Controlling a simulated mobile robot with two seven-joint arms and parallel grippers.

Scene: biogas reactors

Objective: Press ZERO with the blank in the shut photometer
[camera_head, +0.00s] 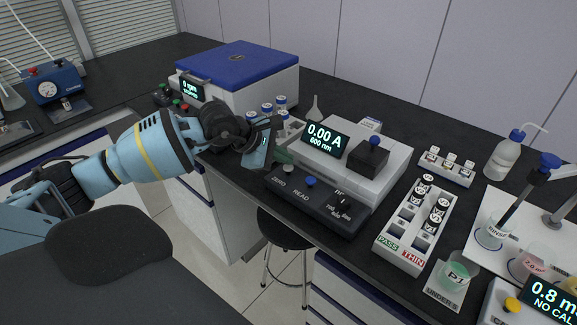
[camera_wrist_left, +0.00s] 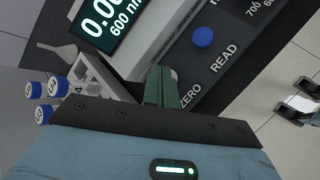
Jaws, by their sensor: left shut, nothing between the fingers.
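The white photometer (camera_head: 389,178) stands on the bench with its display (camera_head: 325,139) reading 0.00 A, 600 nm. Its black cell cover (camera_head: 367,157) is down, so any blank inside is hidden. The dark button panel (camera_head: 310,204) at its front carries the labels ZERO and READ, with a blue button (camera_head: 311,182) by READ. My left gripper (camera_head: 285,158) is shut and empty at the panel's ZERO end. My right gripper is not in view.
A blue-lidded centrifuge (camera_head: 240,75) and a rack of blue-capped vials (camera_head: 283,126) are behind my left gripper. A white PASS/THIN vial rack (camera_head: 410,232) and a beaker (camera_head: 457,273) stand right of the photometer. A stool (camera_head: 285,228) is below the bench edge.

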